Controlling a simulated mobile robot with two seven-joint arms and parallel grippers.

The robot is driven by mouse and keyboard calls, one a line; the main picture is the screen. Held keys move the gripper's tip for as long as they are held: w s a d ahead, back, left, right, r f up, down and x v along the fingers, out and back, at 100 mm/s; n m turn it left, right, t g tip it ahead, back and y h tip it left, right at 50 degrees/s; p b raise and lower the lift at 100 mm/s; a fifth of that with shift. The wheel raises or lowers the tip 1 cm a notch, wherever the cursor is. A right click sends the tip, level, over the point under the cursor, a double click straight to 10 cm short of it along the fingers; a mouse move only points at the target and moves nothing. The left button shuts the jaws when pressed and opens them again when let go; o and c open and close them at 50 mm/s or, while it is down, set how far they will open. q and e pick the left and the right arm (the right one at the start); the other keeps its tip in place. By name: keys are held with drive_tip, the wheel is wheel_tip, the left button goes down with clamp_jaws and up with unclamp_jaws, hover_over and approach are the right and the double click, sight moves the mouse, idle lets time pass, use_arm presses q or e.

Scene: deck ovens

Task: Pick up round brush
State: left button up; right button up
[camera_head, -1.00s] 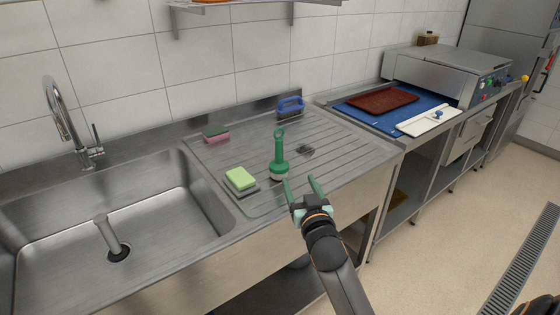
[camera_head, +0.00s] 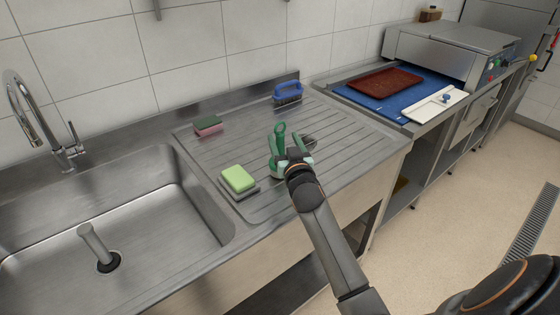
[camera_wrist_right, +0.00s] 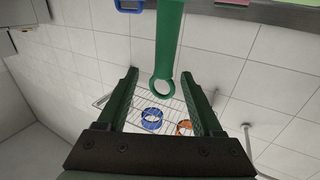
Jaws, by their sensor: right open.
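The round brush (camera_head: 280,136) stands upright on the ribbed steel drainboard, its green looped handle pointing up. Its lower part is partly hidden behind my right gripper in the head view. My right gripper (camera_head: 290,150) is open at the brush, with its arm coming in from the lower right. In the right wrist view the green handle (camera_wrist_right: 168,45) with its ring end lies between the two open fingers of the gripper (camera_wrist_right: 167,85), with clear gaps on both sides. My left gripper is not in view.
A green sponge (camera_head: 238,179) lies left of the brush, and a pink and green sponge (camera_head: 208,126) lies behind it. A blue-handled brush (camera_head: 288,92) stands at the back. The sink (camera_head: 130,215) is at the left. A blue mat with a brown tray (camera_head: 386,83) is at the right.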

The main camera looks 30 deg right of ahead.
drive_tip(key=shift+x, duration=3)
drive_tip(key=shift+w+a+f, duration=0.1)
drive_tip(key=shift+a+f, duration=0.05)
drive_tip(key=shift+a, duration=0.05)
clamp_jaws()
